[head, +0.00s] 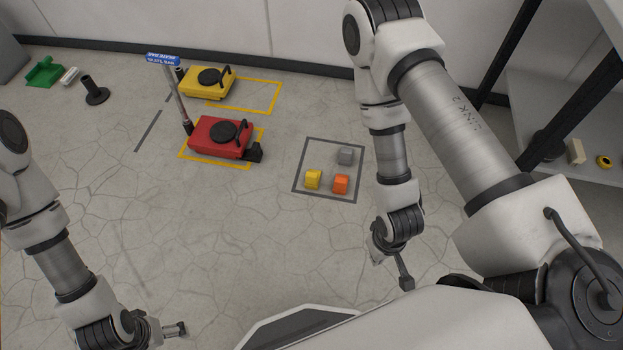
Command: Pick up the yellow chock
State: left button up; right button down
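The yellow chock (313,179) is a small block on the floor. It sits in the lower left part of a dark square outline (328,197), beside an orange block (341,184) and a grey block (345,156). My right gripper (405,277) hangs to the right of and nearer than the chock, clear of it. My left gripper (178,330) is low at the left, far from the chock. Both grippers are small and seen from the side, so their finger opening cannot be told. Nothing shows in either.
A red cart (217,137) with a black chock-like block (254,152) stands left of the square, by a sign post (177,95). A yellow cart (205,84) is behind it. A shelf (590,135) stands at the right. The floor before the square is clear.

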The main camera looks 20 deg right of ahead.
aim_at(313, 177)
jog(key=k+j, duration=0.3)
jog(key=k, duration=0.25)
jog(key=i+l+z, duration=0.35)
jog(key=i+z, duration=0.35)
jog(key=i, duration=0.25)
jog(key=i+z, duration=0.35)
jog(key=i, duration=0.1)
